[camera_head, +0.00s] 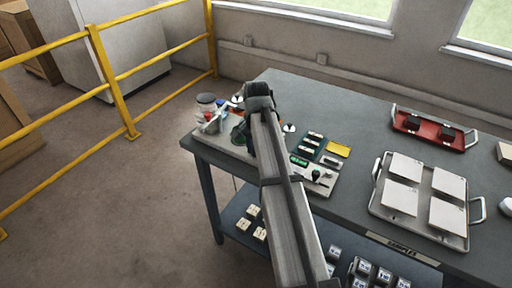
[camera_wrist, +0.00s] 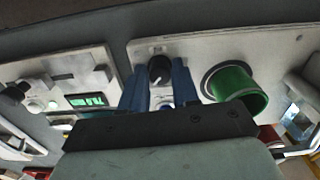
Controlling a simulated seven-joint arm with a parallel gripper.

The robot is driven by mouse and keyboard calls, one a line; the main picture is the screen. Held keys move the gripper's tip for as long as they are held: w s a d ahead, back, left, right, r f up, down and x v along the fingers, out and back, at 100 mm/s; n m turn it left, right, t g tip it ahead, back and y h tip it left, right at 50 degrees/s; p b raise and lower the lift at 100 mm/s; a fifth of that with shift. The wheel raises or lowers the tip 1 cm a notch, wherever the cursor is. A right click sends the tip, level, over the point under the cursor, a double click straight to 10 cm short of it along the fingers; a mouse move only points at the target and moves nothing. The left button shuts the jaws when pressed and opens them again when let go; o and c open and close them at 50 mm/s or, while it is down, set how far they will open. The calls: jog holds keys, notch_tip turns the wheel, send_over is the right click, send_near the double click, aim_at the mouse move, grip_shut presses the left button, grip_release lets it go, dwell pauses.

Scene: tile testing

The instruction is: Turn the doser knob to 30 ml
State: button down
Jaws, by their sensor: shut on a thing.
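The doser knob (camera_wrist: 160,70) is a round black knob with a pale pointer line, on a light panel (camera_wrist: 215,42) in the wrist view. My gripper (camera_wrist: 162,85) has its two blue fingers on either side of the knob and is shut on it. The pointer line shows on the knob's face. Scale marks around the knob are too small or hidden to read. In the head view my arm covers the knob, and the gripper end (camera_head: 258,100) is over the left part of the table.
A green cup-like part (camera_wrist: 236,88) sits right of the knob. A panel with a green display (camera_wrist: 87,100) is at left. On the table (camera_head: 345,100) stand a tray with white tiles (camera_head: 450,229) and a red tray (camera_head: 433,126). A yellow railing (camera_head: 112,80) stands beyond the table's left.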

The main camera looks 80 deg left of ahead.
jog(key=shift+m, duration=0.4)
jog(key=c, duration=0.8)
grip_release()
notch_tip(320, 180, up, 14)
jog(key=shift+f, duration=0.15)
dwell(0.6)
